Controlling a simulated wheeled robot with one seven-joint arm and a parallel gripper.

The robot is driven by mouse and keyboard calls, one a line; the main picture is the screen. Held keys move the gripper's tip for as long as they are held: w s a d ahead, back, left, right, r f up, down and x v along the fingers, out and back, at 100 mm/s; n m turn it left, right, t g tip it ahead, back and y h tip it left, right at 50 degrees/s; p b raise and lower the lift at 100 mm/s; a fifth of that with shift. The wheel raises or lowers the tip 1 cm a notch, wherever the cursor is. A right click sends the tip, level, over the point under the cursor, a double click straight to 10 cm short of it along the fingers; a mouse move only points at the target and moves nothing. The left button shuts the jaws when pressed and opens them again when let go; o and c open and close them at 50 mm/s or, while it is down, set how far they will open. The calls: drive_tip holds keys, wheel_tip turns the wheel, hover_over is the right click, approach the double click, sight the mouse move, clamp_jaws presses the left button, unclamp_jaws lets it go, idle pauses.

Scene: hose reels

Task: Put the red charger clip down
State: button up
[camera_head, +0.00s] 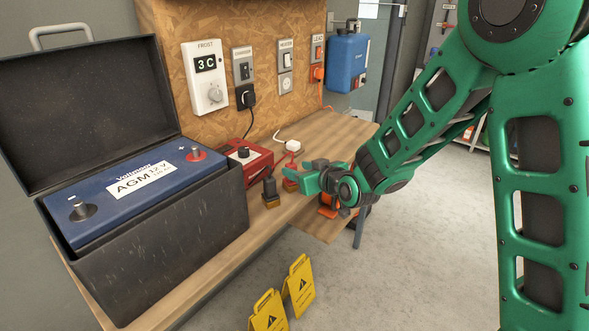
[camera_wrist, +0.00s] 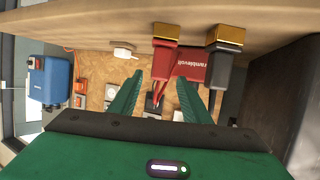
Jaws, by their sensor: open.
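The red charger clip (camera_head: 290,184) stands on the wooden bench, partly hidden by my gripper (camera_head: 308,178) in the head view. In the wrist view the red clip (camera_wrist: 163,62) shows its red body and gold-coloured jaws against the bench. My gripper (camera_wrist: 158,88) is open, and nothing shows clamped between its fingers. The clip is just beyond the fingertips; I cannot tell whether they touch it. The black clip (camera_head: 270,190) stands beside it to the left. The red charger (camera_head: 243,161) sits behind the clips.
A blue battery (camera_head: 145,190) in an open black box (camera_head: 170,255) fills the bench's left. A white plug (camera_head: 293,145) lies behind the gripper. An orange item (camera_head: 328,205) is below the gripper at the bench's front. Yellow warning signs (camera_head: 299,285) stand on the floor.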

drive_tip(key=shift+v, duration=1.6)
drive_tip(key=s+d+m+g+h, duration=0.3)
drive_tip(key=s+d, duration=0.3)
drive_tip(key=d, duration=0.7)
drive_tip(key=s+d+m+g+h, duration=0.25)
drive_tip(key=s+d, duration=0.25)
drive_tip(key=d, duration=0.8)
drive_tip(key=s+d+m+g, duration=0.3)
drive_tip(key=s+d, duration=0.2)
drive_tip(key=s, duration=0.9)
drive_tip(key=s+d+r+m+g+h, duration=0.1)
drive_tip(key=s+d+m+g, duration=0.2)
drive_tip(key=s, duration=1.1)
drive_tip(key=d+m, duration=0.1)
drive_tip(key=d, duration=0.2)
drive_tip(key=shift+r+g, duration=0.2)
drive_tip(key=shift+g, duration=0.15)
drive_tip(key=shift+s+d, duration=0.1)
